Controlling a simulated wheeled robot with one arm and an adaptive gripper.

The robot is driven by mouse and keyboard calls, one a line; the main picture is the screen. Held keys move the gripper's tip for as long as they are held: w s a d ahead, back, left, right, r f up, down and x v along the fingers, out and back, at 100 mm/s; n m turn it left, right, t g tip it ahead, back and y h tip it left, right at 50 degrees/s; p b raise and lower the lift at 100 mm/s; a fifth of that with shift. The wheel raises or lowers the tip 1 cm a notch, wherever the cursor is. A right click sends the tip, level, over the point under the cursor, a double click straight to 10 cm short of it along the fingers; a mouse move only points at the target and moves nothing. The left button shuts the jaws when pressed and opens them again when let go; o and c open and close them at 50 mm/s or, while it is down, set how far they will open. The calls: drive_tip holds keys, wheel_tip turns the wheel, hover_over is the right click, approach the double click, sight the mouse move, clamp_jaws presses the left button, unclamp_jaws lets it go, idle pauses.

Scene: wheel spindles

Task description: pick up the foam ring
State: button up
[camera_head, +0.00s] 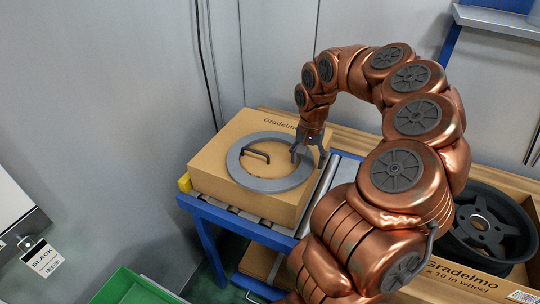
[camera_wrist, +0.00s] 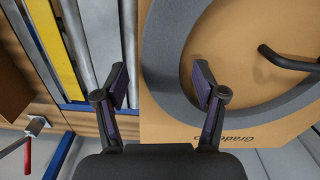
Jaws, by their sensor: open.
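The foam ring (camera_head: 237,163) is a flat grey ring lying on top of a closed cardboard box in the head view. It also shows large in the wrist view (camera_wrist: 165,72). My gripper (camera_head: 308,152) is over the right side of the ring, fingers pointing down. In the wrist view my gripper (camera_wrist: 160,85) is open and empty, with one finger over the ring's inner edge and the other outside the ring, past the box edge. I cannot tell how far the fingertips are above the ring.
The cardboard box (camera_head: 225,185) sits on a blue-framed roller table (camera_head: 213,220). A dark bent handle (camera_head: 256,154) shows inside the ring. An open box with a black wheel (camera_head: 487,225) is at the right. A green bin (camera_head: 125,290) is at the lower left.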

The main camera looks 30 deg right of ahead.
drive_tip(key=shift+f, duration=0.6)
drive_tip(key=shift+c, duration=0.4)
drive_tip(key=c, duration=1)
